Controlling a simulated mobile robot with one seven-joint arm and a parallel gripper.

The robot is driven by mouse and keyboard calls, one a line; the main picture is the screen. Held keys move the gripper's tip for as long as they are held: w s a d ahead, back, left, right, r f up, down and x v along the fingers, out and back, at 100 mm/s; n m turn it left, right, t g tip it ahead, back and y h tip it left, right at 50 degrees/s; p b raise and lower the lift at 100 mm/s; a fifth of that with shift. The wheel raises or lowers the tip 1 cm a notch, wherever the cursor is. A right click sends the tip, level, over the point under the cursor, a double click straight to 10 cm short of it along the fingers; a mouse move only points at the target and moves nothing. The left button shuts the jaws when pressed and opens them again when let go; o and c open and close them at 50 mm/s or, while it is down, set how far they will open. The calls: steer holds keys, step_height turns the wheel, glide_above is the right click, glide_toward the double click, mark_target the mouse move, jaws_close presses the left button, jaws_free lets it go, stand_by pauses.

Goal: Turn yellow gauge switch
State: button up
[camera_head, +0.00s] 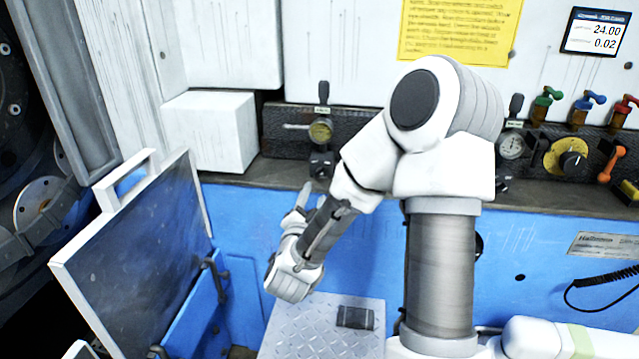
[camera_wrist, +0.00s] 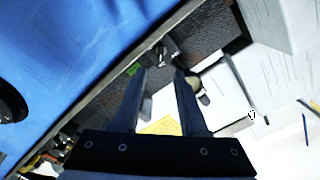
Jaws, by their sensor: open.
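A gauge with a yellowish face (camera_head: 320,130) is on the dark ledge at the back, left of my arm in the head view. A black switch-like fitting (camera_head: 321,163) sits just below it. My gripper (camera_head: 312,192) is open and empty, below and slightly left of this fitting, its fingers pointing up towards it. In the wrist view, the gripper (camera_wrist: 161,72) has its two fingers apart, and a small black fitting (camera_wrist: 163,50) shows beyond the tips, seemingly not touched. A pale round part, perhaps the gauge, is partly hidden behind the right finger.
A yellow round plate with a black knob (camera_head: 569,157), a white-faced gauge (camera_head: 511,146) and several coloured handles stand on the ledge at right. A white box (camera_head: 211,131) is left of the yellowish gauge. A tilted dark panel (camera_head: 140,255) stands at left.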

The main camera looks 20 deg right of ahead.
mark_target(321, 175)
steer(key=x, duration=0.8)
steer(key=shift+p, duration=0.4)
jaws_close()
